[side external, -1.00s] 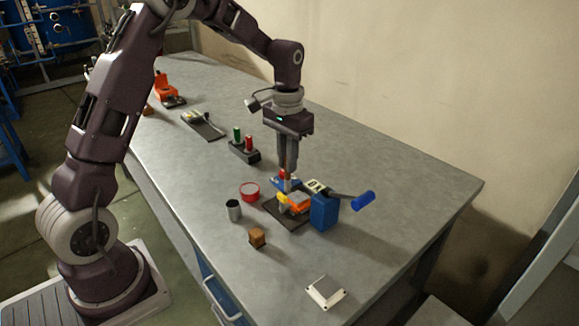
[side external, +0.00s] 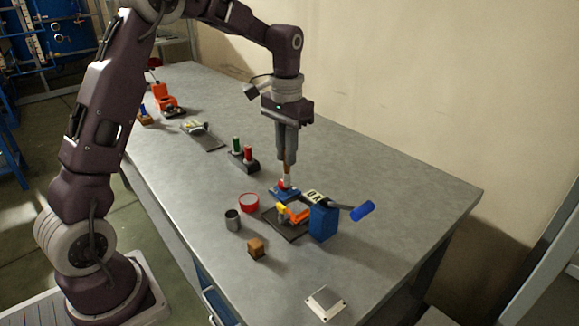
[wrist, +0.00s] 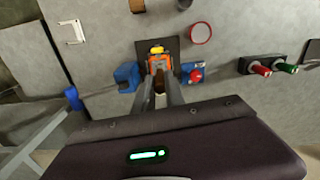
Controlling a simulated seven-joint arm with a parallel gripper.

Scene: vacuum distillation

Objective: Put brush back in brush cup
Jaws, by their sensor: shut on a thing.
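My gripper (side external: 287,161) points down over the right part of the table. It is shut on the brush (side external: 287,172), whose brown shaft hangs nearly upright below the fingertips. The brush also shows between the fingers in the wrist view (wrist: 160,88). Its lower end is just above or in front of a small blue block with a red knob (side external: 284,188); I cannot tell whether they touch. A grey metal cup (side external: 233,219), apparently the brush cup, stands upright to the lower left of my gripper. Its edge shows at the top of the wrist view (wrist: 184,4).
A red round dish (side external: 249,202) stands beside the cup. Close by are an orange device on a dark plate (side external: 293,211), a blue box with a handle (side external: 324,222) and a wooden block (side external: 256,247). A holder with green and red pieces (side external: 243,160) stands behind.

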